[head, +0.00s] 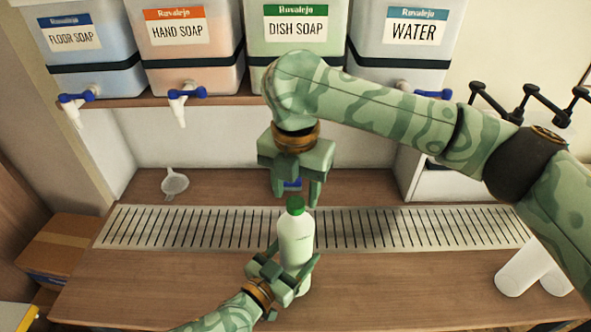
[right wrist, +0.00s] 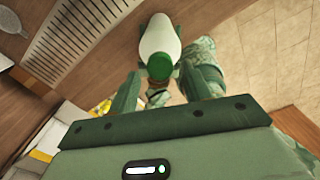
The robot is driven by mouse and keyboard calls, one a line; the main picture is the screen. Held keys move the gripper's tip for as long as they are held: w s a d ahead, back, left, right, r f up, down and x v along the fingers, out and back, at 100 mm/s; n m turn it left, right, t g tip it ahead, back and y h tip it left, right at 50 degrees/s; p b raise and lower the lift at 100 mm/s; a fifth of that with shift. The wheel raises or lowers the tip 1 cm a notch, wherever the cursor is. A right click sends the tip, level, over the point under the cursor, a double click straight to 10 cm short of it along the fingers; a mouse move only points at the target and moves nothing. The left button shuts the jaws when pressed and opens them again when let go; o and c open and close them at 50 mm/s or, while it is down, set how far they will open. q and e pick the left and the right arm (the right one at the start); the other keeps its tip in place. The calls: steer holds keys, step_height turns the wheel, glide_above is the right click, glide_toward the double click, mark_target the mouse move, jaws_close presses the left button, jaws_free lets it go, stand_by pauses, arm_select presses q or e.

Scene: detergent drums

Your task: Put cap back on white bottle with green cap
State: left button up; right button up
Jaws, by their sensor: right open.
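The white bottle (head: 296,241) stands upright near the front edge of the slotted drain strip, with the green cap (head: 295,205) on its top. I cannot tell whether the cap is screwed tight. My left gripper (head: 290,268) is shut on the bottle's lower part. My right gripper (head: 296,194) is open and points down, with its fingertips just above and around the cap's place. In the right wrist view the cap (right wrist: 160,66) shows between the open fingertips (right wrist: 166,76), with the white bottle (right wrist: 160,36) behind it. Contact between fingers and cap is not clear.
The slotted metal strip (head: 180,228) crosses the wooden counter (head: 150,285). A funnel (head: 174,183) lies at the back left. White cylinders (head: 523,268) lie at the right. Soap and water drums with taps stand on the shelf above. A cardboard box (head: 60,250) is at left.

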steer(key=shift+f, duration=1.05)
steer(key=c, duration=1)
steer(key=m, duration=0.3)
steer(key=shift+m, duration=0.4)
steer(key=shift+c, duration=0.2)
steer(key=m, duration=0.4)
steer(key=shift+m, duration=0.3)
steer(key=o, duration=1.1)
